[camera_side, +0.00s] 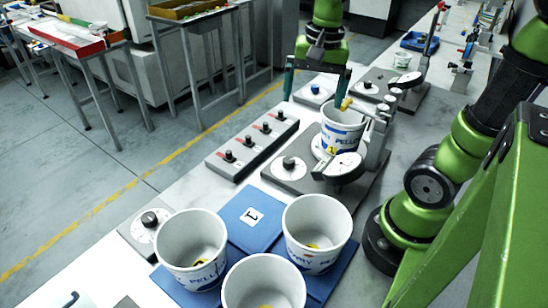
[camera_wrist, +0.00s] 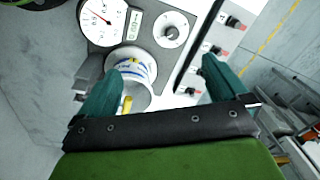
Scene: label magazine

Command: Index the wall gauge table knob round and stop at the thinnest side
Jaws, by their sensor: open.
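The wall gauge (camera_side: 343,168) stands on a grey base plate, with a white cup (camera_side: 343,112) with blue print and a yellow mark held upright at it. A dark knob on a white disc (camera_side: 290,168) sits on the same plate, left of the cup. The wrist view shows this knob (camera_wrist: 172,32), the round gauge face (camera_wrist: 103,22) with a red needle, a small digital display (camera_wrist: 133,25) too small to read, and the cup (camera_wrist: 136,72). My gripper (camera_side: 316,88) is open and empty above the cup and knob, touching neither. Its teal fingers also show in the wrist view (camera_wrist: 165,70).
A grey strip with several black knobs (camera_side: 252,143) lies left of the gauge. Several white cups (camera_side: 318,228) stand on blue mats (camera_side: 238,222) in front. Another knob plate (camera_side: 150,218) is at the left. A second gauge station (camera_side: 400,85) stands behind.

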